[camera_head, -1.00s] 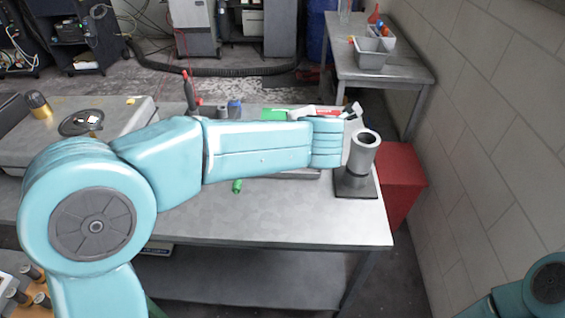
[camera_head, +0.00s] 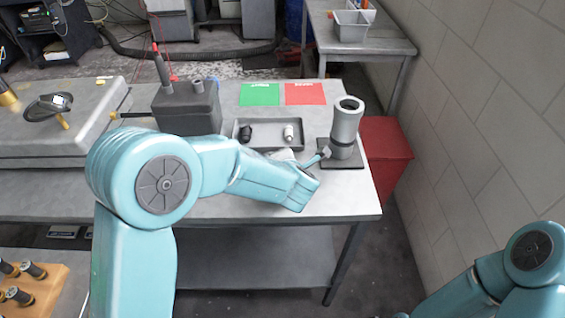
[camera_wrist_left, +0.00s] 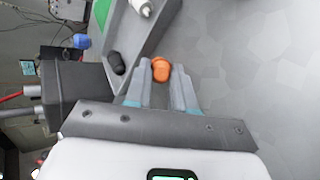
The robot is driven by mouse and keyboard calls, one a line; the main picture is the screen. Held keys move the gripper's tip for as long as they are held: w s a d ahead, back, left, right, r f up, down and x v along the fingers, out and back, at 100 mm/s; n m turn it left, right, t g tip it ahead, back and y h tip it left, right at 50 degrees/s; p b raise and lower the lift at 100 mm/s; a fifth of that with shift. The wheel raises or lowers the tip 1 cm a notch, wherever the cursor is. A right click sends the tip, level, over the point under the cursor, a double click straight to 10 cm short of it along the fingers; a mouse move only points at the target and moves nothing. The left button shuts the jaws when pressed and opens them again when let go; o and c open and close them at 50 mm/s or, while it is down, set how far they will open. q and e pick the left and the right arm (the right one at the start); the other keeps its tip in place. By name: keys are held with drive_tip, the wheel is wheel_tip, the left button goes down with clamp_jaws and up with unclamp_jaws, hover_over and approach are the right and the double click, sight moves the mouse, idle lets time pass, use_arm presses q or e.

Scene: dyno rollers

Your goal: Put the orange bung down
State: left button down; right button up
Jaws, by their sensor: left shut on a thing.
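In the left wrist view, my left gripper (camera_wrist_left: 160,80) is shut on the orange bung (camera_wrist_left: 161,66), which sticks out between its fingertips. It is beside the grey tray (camera_wrist_left: 112,32) on the side with the bare tabletop; I cannot tell whether the bung touches the table. A black bung (camera_head: 246,134) and a white bung (camera_head: 289,133) are in the tray. My right gripper is out of view.
A grey cylinder (camera_head: 346,125) stands on a dark base right of the tray. Behind the tray lie a green card (camera_head: 260,94) and a red card (camera_head: 305,94). A dark box (camera_head: 187,108) stands left. The table's front right is clear.

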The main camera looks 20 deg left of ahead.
use_arm(q)
drive_tip(key=shift+s, duration=0.1)
drive_tip(key=shift+f, duration=0.15)
drive_tip(key=c, duration=1.2)
unclamp_jaws()
drive_tip(key=shift+c, duration=0.2)
drive_tip(key=shift+s+d+r, duration=0.1)
drive_tip(key=shift+r, duration=0.25)
drive_tip(key=v, duration=1.1)
drive_tip(key=shift+s+r, duration=0.15)
drive_tip(key=shift+s, duration=0.1)
